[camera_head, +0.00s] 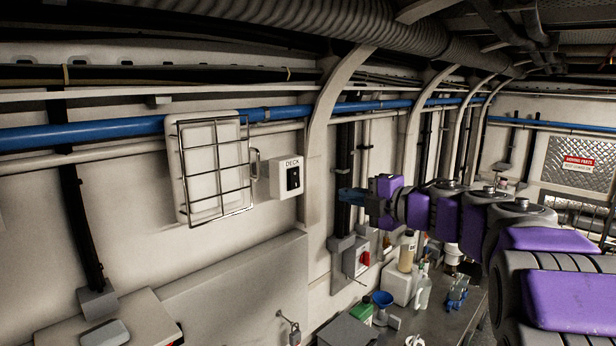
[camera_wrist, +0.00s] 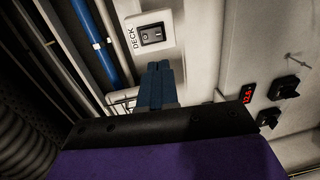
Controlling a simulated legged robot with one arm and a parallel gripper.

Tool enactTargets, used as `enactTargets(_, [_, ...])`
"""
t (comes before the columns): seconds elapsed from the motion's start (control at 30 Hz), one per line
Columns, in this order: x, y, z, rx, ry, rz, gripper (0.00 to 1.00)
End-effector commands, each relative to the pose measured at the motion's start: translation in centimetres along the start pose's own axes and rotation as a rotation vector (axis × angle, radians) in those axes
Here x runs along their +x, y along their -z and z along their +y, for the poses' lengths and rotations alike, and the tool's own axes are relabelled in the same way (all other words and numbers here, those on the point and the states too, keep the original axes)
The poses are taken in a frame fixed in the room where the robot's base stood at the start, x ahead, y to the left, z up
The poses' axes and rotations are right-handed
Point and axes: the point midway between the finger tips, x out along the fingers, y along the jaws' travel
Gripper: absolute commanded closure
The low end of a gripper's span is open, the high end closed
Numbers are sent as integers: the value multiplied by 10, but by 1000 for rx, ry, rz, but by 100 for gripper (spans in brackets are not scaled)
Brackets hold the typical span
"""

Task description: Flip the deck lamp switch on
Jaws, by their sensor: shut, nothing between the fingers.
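The deck switch is a white wall box (camera_head: 287,178) with a dark rocker, marked "DECK", just right of a wire-caged white panel (camera_head: 183,182) in the head view. The box also shows at the top of the wrist view (camera_wrist: 151,20), turned sideways, with its dark rocker (camera_wrist: 152,34) in plain sight. My gripper (camera_head: 342,194) is to the right of the box in the head view, apart from it. In the wrist view my gripper's blue fingers (camera_wrist: 158,66) are together and empty, pointing at the box just below the rocker. I cannot tell which way the rocker is set.
A curved wall rib (camera_head: 322,130) stands between box and gripper in the head view. A blue pipe (camera_head: 90,132) runs above. A bench (camera_head: 437,326) with bottles and a blue funnel (camera_head: 382,299) is below. A red numeric display (camera_wrist: 247,95) and black knobs show in the wrist view.

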Motion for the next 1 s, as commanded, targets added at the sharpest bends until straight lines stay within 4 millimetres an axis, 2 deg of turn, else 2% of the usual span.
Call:
enactTargets(0.4, [3, 0, -1, -5, 8, 13, 100])
enactTargets(0.53, [10, 0, -1, -5, 8, 15, 100])
enactTargets(0.67, [29, 2, -1, -5, 8, 19, 100])
enactTargets(1.0, [96, 2, -2, -4, 8, 16, 100])
